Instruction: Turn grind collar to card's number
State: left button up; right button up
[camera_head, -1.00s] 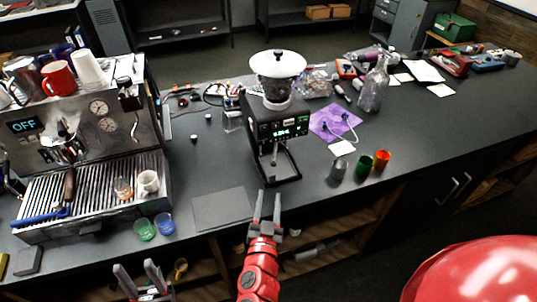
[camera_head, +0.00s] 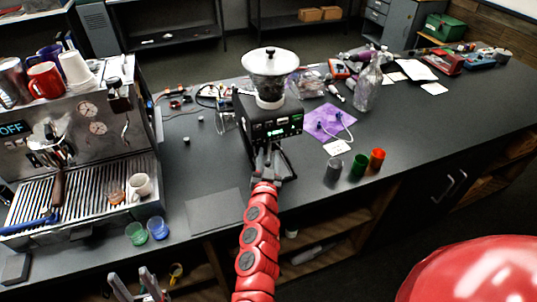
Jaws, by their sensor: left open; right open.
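The coffee grinder (camera_head: 271,118) is a black box with a lit display and a clear hopper (camera_head: 270,80) under a white lid. A pale collar (camera_head: 270,101) shows at the hopper's base; I cannot read any marks on it. A small white card (camera_head: 336,147) lies to the right of the grinder, by a purple cloth; its writing is too small to read. My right gripper (camera_head: 265,155) is open in front of the grinder, below the display, and covers part of its lower front. My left gripper (camera_head: 134,284) is open and empty at the bottom left, below the counter's front edge.
An espresso machine (camera_head: 75,140) stands at the left, with green (camera_head: 136,233) and blue (camera_head: 158,228) cups before it. A grey mat (camera_head: 215,211) lies left of my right arm. A glass bottle (camera_head: 368,90) stands behind.

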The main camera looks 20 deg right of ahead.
jog(key=shift+w, duration=0.1)
grip_shut()
jog(key=shift+d, duration=0.1)
dwell(1.4)
